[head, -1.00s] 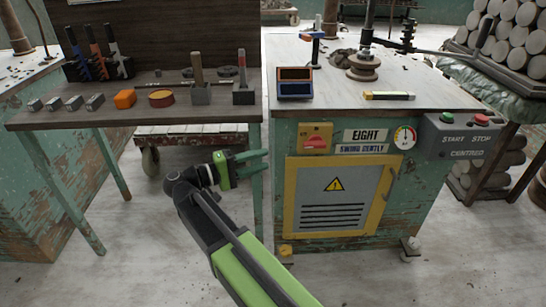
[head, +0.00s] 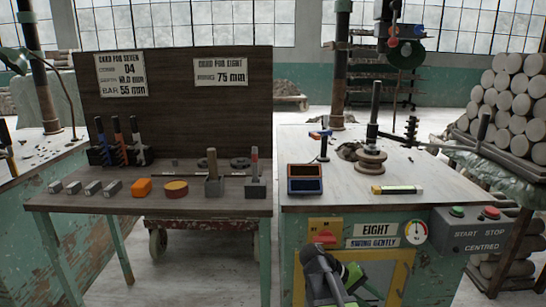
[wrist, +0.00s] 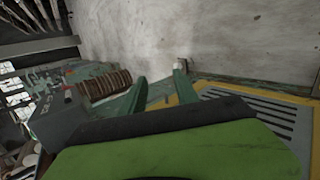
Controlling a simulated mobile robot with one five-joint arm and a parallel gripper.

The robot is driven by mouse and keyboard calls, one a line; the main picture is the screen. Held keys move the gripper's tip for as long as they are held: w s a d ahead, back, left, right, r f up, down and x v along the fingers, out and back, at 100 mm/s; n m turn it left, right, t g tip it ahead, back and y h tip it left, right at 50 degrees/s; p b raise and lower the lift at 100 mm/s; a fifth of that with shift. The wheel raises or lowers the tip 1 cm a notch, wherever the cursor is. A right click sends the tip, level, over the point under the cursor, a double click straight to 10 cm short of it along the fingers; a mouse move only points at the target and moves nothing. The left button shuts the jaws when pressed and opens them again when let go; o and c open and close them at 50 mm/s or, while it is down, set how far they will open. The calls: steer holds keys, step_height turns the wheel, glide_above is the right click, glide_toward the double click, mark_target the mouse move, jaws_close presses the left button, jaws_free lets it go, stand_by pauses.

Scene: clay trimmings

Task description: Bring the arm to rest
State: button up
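My gripper (head: 362,284) is low at the bottom of the head view, in front of the yellow-framed cabinet door (head: 396,280) of the green machine. It is angled to the right and partly cut off by the frame edge. In the wrist view two green fingers (wrist: 158,84) stand apart with nothing between them, so my gripper is open and empty. The grey louvred door with its yellow frame (wrist: 255,110) shows at the right of that view. Whether my gripper touches the door is hard to tell.
A wooden bench (head: 150,206) holds metal blocks, an orange block and tools. The machine top (head: 430,170) carries a wheel (head: 370,160), a dark box and a yellow-ended bar. A control box (head: 470,228) with green and red buttons juts out right. Stacked logs stand far right.

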steer(key=s+a+f+t+y, duration=0.1)
steer(key=s+a+f+y, duration=0.3)
steer(key=a+f+y, duration=0.55)
step_height(320, 180, up, 39)
steer(key=a+p, duration=0.2)
steer(key=p, duration=3.6)
steer(key=shift+w+a+r+y, duration=0.2)
steer(key=shift+w+a+y, duration=0.1)
steer(key=shift+w+y, duration=0.1)
